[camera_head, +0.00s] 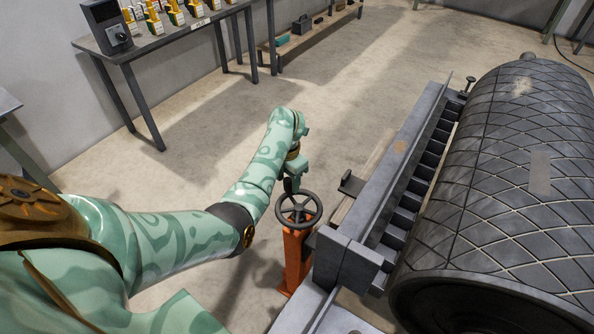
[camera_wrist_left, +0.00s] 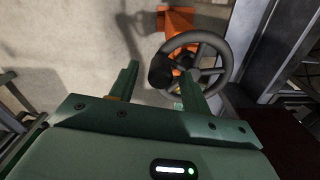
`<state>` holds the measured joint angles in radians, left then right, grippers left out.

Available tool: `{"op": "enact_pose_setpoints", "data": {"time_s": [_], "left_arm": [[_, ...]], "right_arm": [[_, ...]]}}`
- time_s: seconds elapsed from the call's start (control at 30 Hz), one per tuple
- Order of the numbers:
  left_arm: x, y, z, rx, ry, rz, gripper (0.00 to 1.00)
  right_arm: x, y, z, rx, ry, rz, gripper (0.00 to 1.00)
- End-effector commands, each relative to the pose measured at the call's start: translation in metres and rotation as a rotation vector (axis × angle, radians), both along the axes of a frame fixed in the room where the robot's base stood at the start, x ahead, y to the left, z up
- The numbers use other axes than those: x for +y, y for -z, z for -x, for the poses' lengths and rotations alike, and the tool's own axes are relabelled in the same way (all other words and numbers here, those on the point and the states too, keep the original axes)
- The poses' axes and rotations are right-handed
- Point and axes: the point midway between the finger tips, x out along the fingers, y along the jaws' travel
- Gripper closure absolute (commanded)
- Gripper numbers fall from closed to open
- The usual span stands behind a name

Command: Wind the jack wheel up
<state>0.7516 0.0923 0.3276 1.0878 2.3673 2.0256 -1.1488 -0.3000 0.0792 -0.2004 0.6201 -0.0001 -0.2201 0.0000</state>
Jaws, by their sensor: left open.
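The jack wheel (camera_head: 299,208) is a dark, spoked handwheel on top of an orange jack stand (camera_head: 295,262). My left gripper (camera_head: 291,184) is just over the wheel's far rim. In the left wrist view, the wheel (camera_wrist_left: 201,37) lies ahead and to the right, with orange parts of the jack stand (camera_wrist_left: 176,20) beyond it. My left gripper (camera_wrist_left: 160,70) is open there. A dark rounded knob (camera_wrist_left: 160,76) on the wheel shows between its two fingers. The right-hand finger overlaps the wheel in the picture; whether it touches cannot be told. My right gripper is not in view.
A large roller with a diamond pattern (camera_head: 510,170) fills the right side, beside a grey steel frame (camera_head: 385,190) close to the wheel. A table (camera_head: 165,37) with a grey box and several small yellow-white parts stands at the back left. The floor left of the wheel is clear.

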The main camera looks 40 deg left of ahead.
Motion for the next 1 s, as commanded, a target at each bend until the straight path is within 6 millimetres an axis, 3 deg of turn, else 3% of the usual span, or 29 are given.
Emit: {"op": "enact_pose_setpoints", "data": {"time_s": [0.03, 0.47, 1.0], "left_arm": [[0.0, -0.011, 0.0, -0.004, 0.0, 0.001, 0.52], [0.0, -0.049, 0.0, -0.002, 0.001, 0.001, 0.52], [0.0, -0.049, 0.0, 0.001, 0.0, 0.001, 0.52]], "right_arm": [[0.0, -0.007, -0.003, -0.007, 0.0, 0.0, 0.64], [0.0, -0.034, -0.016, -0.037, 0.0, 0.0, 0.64], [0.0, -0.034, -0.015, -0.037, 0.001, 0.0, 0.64]]}}
